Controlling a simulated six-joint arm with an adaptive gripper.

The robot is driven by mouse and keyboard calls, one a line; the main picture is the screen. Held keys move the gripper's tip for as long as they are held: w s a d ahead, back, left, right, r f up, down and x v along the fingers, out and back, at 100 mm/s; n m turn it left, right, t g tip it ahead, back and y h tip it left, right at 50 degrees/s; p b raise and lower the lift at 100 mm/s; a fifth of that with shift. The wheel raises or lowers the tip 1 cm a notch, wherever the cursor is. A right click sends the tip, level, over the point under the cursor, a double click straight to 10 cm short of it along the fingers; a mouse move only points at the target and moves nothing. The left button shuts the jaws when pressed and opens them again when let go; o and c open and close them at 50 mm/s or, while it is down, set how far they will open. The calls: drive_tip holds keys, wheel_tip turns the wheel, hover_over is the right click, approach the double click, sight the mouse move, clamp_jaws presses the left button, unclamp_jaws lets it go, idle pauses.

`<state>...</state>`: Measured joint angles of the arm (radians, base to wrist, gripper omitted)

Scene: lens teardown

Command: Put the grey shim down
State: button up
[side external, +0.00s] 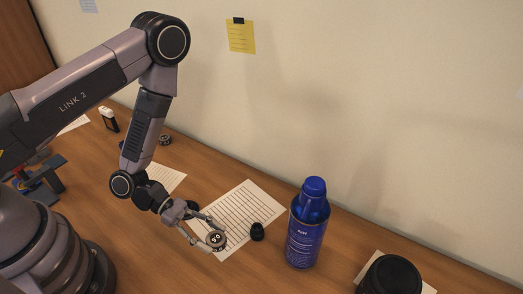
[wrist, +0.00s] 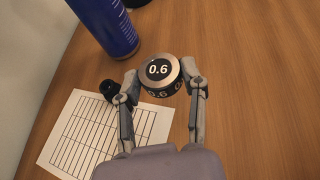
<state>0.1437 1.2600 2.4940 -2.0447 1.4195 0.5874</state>
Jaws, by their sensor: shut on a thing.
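The grey shim (side external: 216,240) is a short round piece with a grey rim and a dark top marked 0.6. It also shows in the wrist view (wrist: 159,70), with its top facing up and the same number partly visible on its dark side. My gripper (side external: 207,236) is shut on it, with one finger on each side. In the wrist view my gripper (wrist: 162,82) hides little of the shim. The shim is near the front edge of the lined sheet (side external: 238,206); I cannot tell whether its underside touches the table.
A small black cap (side external: 257,232) stands on the sheet close to the shim. A tall blue canister (side external: 305,235) stands further right, then a large black cylinder (side external: 389,276). Bare wood (wrist: 245,80) lies right of the shim in the wrist view.

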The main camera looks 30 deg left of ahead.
drive_tip(key=w+a+r+n+t+y, duration=0.2)
drive_tip(key=w+a+n+t, duration=0.1)
drive_tip(key=a, duration=0.6)
drive_tip(key=w+a+r+n+t+y, duration=0.1)
drive_tip(key=w+a+n+t+y, duration=0.2)
drive_tip(key=a, duration=0.7)
drive_tip(key=w+a+r+n+t+y, duration=0.2)
drive_tip(key=a+n+t, duration=0.15)
drive_tip(key=a, duration=0.55)
drive_tip(key=shift+n, duration=0.25)
drive_tip(key=w+a+f, duration=0.1)
drive_tip(key=w+f, duration=0.1)
drive_tip(key=w, duration=0.2)
drive_tip(key=w+a+f, duration=0.1)
drive_tip(key=w+f, duration=0.2)
drive_tip(key=w, duration=0.1)
drive_tip(key=w+a+f, duration=0.1)
drive_tip(key=w+f, duration=0.2)
drive_tip(key=w, duration=0.1)
drive_tip(key=shift+f, duration=0.2)
drive_tip(key=shift+w+a+f, duration=0.15)
drive_tip(key=shift+w+f, duration=0.3)
drive_tip(key=shift+f, duration=0.1)
drive_tip(key=shift+w+f, duration=0.15)
drive_tip(key=shift+f, duration=1.5)
